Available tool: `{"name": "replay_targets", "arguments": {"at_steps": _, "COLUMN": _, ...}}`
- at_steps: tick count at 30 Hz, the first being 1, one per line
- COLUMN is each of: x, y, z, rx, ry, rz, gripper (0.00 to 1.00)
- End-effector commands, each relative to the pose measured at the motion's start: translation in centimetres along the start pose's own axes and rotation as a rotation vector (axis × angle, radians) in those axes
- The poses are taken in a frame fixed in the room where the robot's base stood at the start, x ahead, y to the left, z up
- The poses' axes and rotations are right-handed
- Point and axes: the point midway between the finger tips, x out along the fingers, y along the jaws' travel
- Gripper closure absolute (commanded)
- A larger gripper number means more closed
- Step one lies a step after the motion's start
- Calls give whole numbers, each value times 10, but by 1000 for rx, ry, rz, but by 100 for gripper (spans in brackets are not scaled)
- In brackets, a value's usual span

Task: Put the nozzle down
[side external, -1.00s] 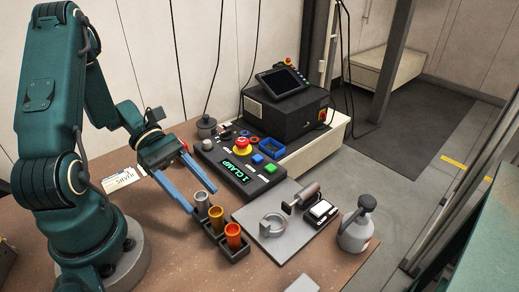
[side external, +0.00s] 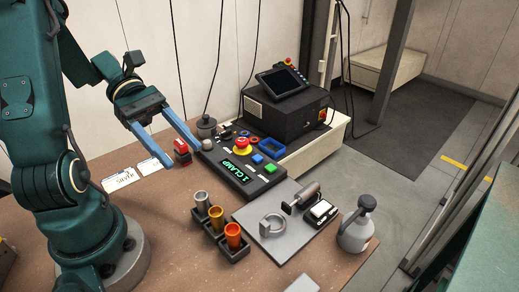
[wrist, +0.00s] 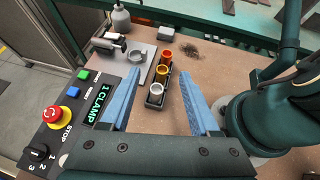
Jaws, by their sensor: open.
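Three cup-shaped nozzles stand upright in a black rack (side external: 222,243) on the brown table: a grey one (side external: 201,203), a gold one (side external: 216,217) and an orange one (side external: 233,235). In the wrist view the grey nozzle (wrist: 156,90) is nearest, with the gold (wrist: 161,72) and orange (wrist: 167,56) ones beyond it. My gripper (side external: 183,156) is open, its two blue fingers wide apart with nothing between them. It hangs above the table, behind and apart from the rack. The nozzles' lower parts are hidden in the rack.
A control panel (side external: 222,160) with a red stop button (side external: 243,146) lies beside my gripper. A grey plate (side external: 265,240) with a ring and a small device is right of the rack, and a grey bottle (side external: 357,228) stands farther right. Cards (side external: 120,180) lie left.

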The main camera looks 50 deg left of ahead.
Motion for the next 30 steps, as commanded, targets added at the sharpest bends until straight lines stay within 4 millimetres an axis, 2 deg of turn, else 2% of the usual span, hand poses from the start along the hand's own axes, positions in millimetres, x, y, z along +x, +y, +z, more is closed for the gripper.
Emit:
{"name": "replay_targets", "arguments": {"at_steps": 5, "x": 14, "y": -11, "z": 7, "rx": 159, "ry": 152, "rz": -112, "gripper": 38}}
{"name": "replay_targets", "arguments": {"at_steps": 9, "x": 30, "y": -28, "z": 9, "rx": 455, "ry": 392, "rz": -277, "gripper": 38}}
{"name": "replay_targets", "arguments": {"at_steps": 13, "x": 36, "y": -37, "z": 10, "rx": 783, "ry": 610, "rz": -408, "gripper": 38}}
{"name": "replay_targets", "arguments": {"at_steps": 18, "x": 36, "y": -38, "z": 20, "rx": 1243, "ry": 857, "rz": -518, "gripper": 38}}
{"name": "replay_targets", "arguments": {"at_steps": 22, "x": 35, "y": -35, "z": 33, "rx": 1549, "ry": 991, "rz": -544, "gripper": 38}}
{"name": "replay_targets", "arguments": {"at_steps": 25, "x": 35, "y": -33, "z": 43, "rx": 1712, "ry": 1057, "rz": -543, "gripper": 38}}
{"name": "replay_targets", "arguments": {"at_steps": 30, "x": 35, "y": -31, "z": 51, "rx": 1833, "ry": 1104, "rz": -534, "gripper": 38}}
